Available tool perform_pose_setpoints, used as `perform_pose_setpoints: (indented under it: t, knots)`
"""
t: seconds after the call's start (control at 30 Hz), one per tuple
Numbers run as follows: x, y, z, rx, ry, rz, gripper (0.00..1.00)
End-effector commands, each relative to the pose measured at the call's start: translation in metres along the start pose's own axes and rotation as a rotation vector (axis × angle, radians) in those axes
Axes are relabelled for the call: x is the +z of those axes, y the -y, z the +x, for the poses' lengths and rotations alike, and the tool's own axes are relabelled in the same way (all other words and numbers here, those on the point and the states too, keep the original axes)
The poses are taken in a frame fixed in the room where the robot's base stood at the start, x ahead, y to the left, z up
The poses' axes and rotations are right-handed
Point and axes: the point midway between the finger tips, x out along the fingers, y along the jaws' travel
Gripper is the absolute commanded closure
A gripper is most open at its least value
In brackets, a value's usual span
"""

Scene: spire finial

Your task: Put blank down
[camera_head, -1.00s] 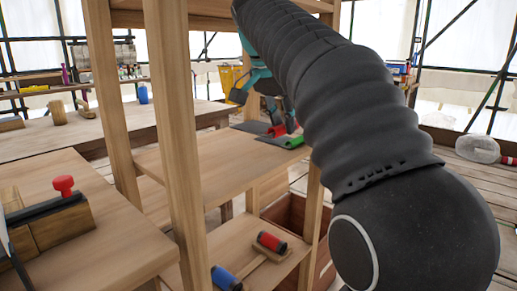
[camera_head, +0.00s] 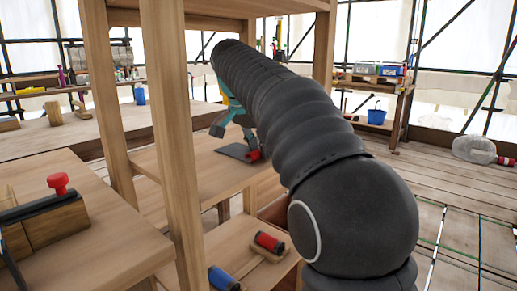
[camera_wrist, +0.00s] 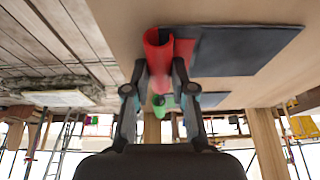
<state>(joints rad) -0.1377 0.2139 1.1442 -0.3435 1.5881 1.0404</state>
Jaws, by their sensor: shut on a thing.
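The blank seems to be the flat dark grey sheet (camera_head: 235,152) with a red cylinder at its edge (camera_head: 253,155), low over or on the middle shelf; I cannot tell if it touches. In the wrist view the dark sheet (camera_wrist: 245,50) lies right of the red cylinder (camera_wrist: 158,50). My gripper (camera_wrist: 159,70) has its fingertips on either side of the red cylinder, shut on it. In the head view my gripper (camera_head: 232,122) is partly hidden by my arm. A green piece (camera_wrist: 165,108) shows between the fingers in the wrist view.
The wooden shelf (camera_head: 200,175) stands between upright posts (camera_head: 172,130), with bare wood left of the sheet. A red roller (camera_head: 268,242) and a blue one (camera_head: 222,279) lie on the lower shelf. A workbench (camera_head: 80,225) stands at left.

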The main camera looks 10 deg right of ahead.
Motion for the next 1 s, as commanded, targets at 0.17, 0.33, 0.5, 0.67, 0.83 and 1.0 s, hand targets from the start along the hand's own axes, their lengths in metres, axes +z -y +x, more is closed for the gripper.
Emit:
perform_pose_setpoints:
  t: [0.17,0.33,0.5,0.67,0.83,1.0]
  knots:
    - [-0.001,0.0,-0.001,-0.001,-0.001,0.001,1.0]
    - [0.0,0.0,0.001,0.0,0.0,0.0,0.63]
    - [0.001,0.0,0.001,0.0,0.0,0.0,0.51]
    - [0.0,0.0,0.001,0.0,0.0,0.0,0.51]
    - [-0.001,0.001,-0.011,-0.002,-0.001,-0.001,0.51]
    - [-0.002,0.001,-0.039,-0.003,-0.002,-0.001,0.51]
